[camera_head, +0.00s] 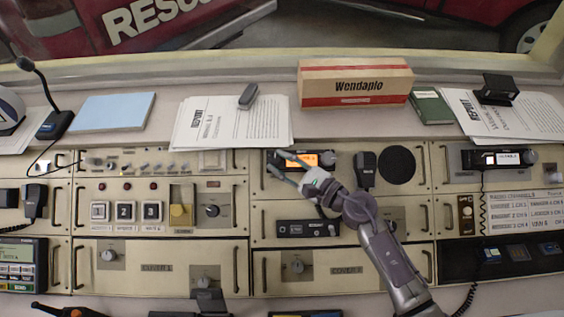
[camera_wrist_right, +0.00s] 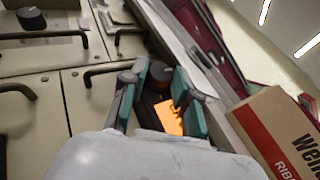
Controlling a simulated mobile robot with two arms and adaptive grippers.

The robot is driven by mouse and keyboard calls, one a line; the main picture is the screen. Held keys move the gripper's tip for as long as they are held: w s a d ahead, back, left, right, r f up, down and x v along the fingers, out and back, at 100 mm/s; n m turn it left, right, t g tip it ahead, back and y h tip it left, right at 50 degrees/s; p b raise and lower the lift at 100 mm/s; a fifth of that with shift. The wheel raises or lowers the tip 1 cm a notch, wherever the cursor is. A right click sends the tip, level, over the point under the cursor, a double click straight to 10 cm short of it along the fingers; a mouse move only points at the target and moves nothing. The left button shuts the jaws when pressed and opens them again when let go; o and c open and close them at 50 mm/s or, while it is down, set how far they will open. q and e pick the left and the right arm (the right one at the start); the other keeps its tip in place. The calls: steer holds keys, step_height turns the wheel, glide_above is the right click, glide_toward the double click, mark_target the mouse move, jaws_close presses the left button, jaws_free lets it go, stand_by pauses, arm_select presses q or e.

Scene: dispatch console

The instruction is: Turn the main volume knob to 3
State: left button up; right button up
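Several knobs show on the console, and I cannot read which is labelled main volume. My right gripper (camera_head: 274,167) reaches up-left across the radio with the orange display (camera_head: 300,160). A black knob (camera_wrist_right: 31,18) is at that view's upper left. My left gripper is not in view.
A Wendaplo box (camera_head: 355,82), papers (camera_head: 230,122) with a stapler-like item, and a blue folder (camera_head: 112,112) lie on the shelf behind. Metal handles (camera_head: 74,207) stick out from the panels. A handset (camera_head: 365,168) hangs beside my right arm.

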jaws_close()
steer(key=shift+f, duration=0.1)
steer(key=m+t+b, duration=0.1)
steer(key=m+t+h, duration=0.1)
steer(key=m+t+b, duration=0.1)
steer(key=shift+s+a+f+h+b, duration=0.2)
steer(key=shift+f+h+b, duration=0.1)
steer(key=shift+h, duration=0.1)
steer(key=m+t+h+b, duration=0.1)
steer(key=m+h, duration=0.1)
steer(key=m+t+h+b, duration=0.1)
steer(key=m+t+b, duration=0.1)
steer(key=shift+s+a+m+t+h, duration=0.1)
steer(key=shift+a+m+t+h, duration=0.1)
steer(key=shift+m+t+h, duration=0.15)
steer(key=shift+a+m+t+h+b, duration=0.15)
steer(key=shift+m+t+h+b, duration=0.15)
steer(key=shift+m+h, duration=0.25)
steer(key=shift+a+r+m+t+h+b, duration=0.1)
steer(key=shift+m+t+h+b, duration=0.3)
steer(key=shift+m+h+b, duration=0.65)
steer(key=shift+a+r+m+t+h+b, duration=0.1)
steer(key=shift+m+t+h+b, duration=0.3)
steer(key=shift+m+h, duration=1.1)
